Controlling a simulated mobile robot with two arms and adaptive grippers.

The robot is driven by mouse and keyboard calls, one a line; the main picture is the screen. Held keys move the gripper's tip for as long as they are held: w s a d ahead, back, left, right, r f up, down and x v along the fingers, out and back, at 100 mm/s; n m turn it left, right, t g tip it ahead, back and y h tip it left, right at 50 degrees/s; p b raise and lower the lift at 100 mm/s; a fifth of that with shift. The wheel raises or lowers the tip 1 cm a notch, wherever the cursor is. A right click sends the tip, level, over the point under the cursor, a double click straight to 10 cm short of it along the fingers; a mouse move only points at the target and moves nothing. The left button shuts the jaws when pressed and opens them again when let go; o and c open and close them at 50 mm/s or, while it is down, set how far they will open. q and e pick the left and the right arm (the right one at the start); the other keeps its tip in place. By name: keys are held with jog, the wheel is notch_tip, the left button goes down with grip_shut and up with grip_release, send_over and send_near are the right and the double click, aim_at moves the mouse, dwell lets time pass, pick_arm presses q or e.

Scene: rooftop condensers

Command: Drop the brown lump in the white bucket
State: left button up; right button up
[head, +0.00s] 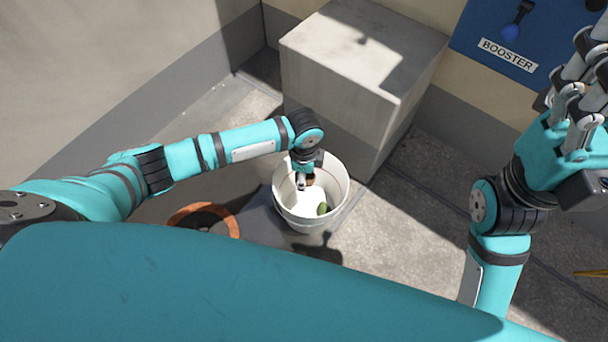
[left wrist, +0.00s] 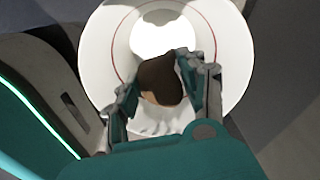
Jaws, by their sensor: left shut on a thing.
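The white bucket (head: 283,205) stands on the ground near the grey block in the head view. It also shows behind the fingers in the left wrist view (left wrist: 95,45). My left gripper (head: 306,183) points down inside the bucket's opening. It is shut on the brown lump (left wrist: 158,78), which sits between both fingers in the left wrist view. In the head view the lump (head: 310,180) is mostly hidden by the gripper. My right gripper (head: 585,95) is raised at the right edge, its fingers apart with nothing visible between them.
A small green thing (head: 323,209) lies in the bucket. An orange-brown round rim (head: 233,222) shows left of it, partly hidden by my body. A grey block (head: 340,75) stands behind, beside a blue BOOSTER panel (head: 490,35). The ground right of the bucket is clear.

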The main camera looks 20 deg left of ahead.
pick_arm(q)
jog(key=o, duration=1.1)
jog(key=shift+r, duration=0.1)
notch_tip(320, 180, up, 12)
jog(key=shift+f, duration=0.1)
